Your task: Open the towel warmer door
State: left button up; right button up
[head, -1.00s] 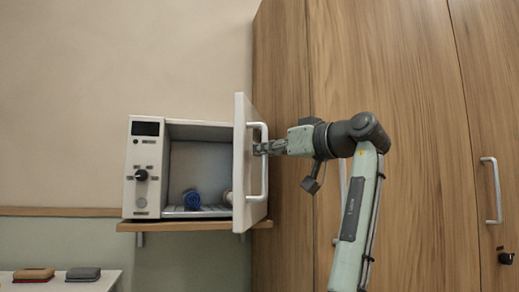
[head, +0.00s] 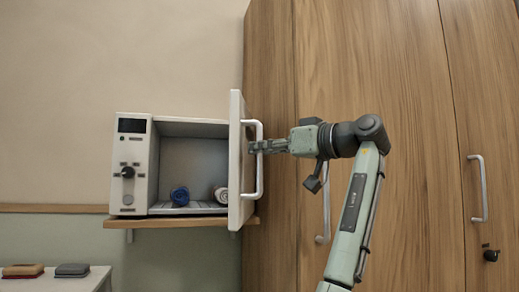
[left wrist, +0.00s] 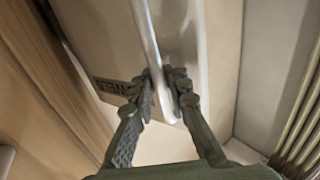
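The towel warmer (head: 131,165) is a white box with a dark display and a knob on its left side. Its door (head: 236,165) stands wide open, swung out on the right side. The door carries a pale, upright bar handle (head: 260,180). My left gripper (head: 254,147) is at the handle's bar, level with its upper half. In the left wrist view the two fingers (left wrist: 166,88) close on either side of the pale handle bar (left wrist: 152,45). A blue rolled towel (head: 180,195) and a whitish rolled towel (head: 220,195) lie inside the warmer. My right gripper is not seen.
The warmer stands on a wooden wall shelf (head: 180,222). A tall wooden cabinet (head: 400,80) with bar handles fills the right side, behind my arm. Folded cloths (head: 72,269) lie on a white surface (head: 85,284) at lower left.

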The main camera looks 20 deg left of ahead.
pick_arm(q)
jog(key=shift+o, duration=1.4)
jog(key=shift+r, duration=0.1)
jog(key=v, duration=1.2)
